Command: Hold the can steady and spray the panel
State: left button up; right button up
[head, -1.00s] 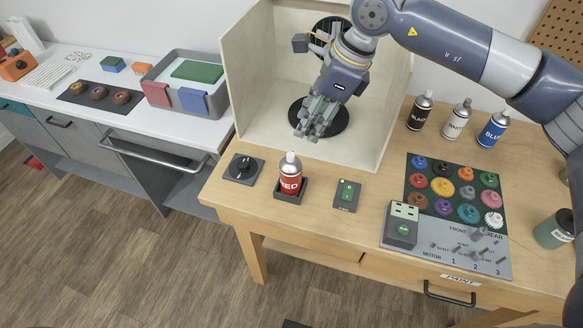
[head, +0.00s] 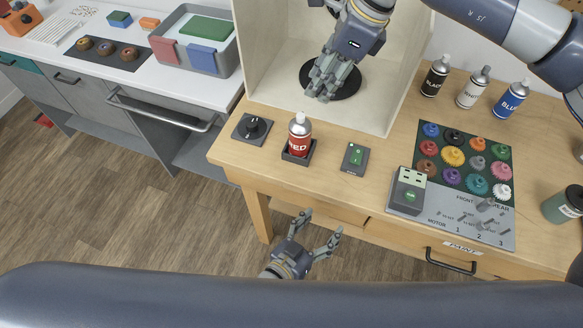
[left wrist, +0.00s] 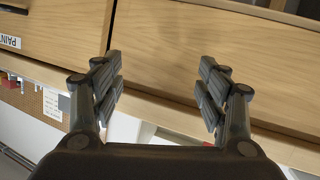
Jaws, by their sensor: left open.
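The red spray can (head: 299,136) stands upright in a black square holder (head: 297,157) at the table's front edge. My left gripper (head: 321,222) is open and empty, low in front of the table, below and right of the can. In the left wrist view its fingers (left wrist: 160,88) are spread before the wooden drawer fronts. My right gripper (head: 322,88) hangs at the spray booth's (head: 283,50) opening, over a black round turntable (head: 347,84). Its fingers look close together, but their gap cannot be judged. I cannot make out a panel in the booth.
A dial box (head: 252,129) is left of the can, and a green-switch box (head: 355,158) right. Black, white and blue cans (head: 471,87) stand behind the gear board (head: 467,160). A drawer handle (head: 450,262) juts from the table front.

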pick_arm(q)
notch_tip(320, 180, up, 14)
jog(key=d+n+t+h, duration=0.1)
jog(key=d+t, duration=0.2)
jog(key=n+t+y, duration=0.3)
jog(key=y, duration=0.4)
send_near(298, 142)
jog(key=w, duration=0.2)
jog(key=shift+w+d+r, duration=0.2)
jog(key=shift+w+d, duration=0.05)
jog(key=shift+w, duration=0.4)
jog(key=w, duration=0.3)
jog(key=w+d, duration=0.1)
jog(key=w, duration=0.5)
jog(key=shift+w+d+f, duration=0.1)
jog(key=shift+w+d, duration=0.15)
pick_arm(e)
jog(key=shift+s, duration=0.1)
pick_arm(q)
jog(key=shift+c, duration=0.6)
jog(key=c, duration=1.2)
jog(key=shift+o, duration=0.2)
pick_arm(e)
grip_shut()
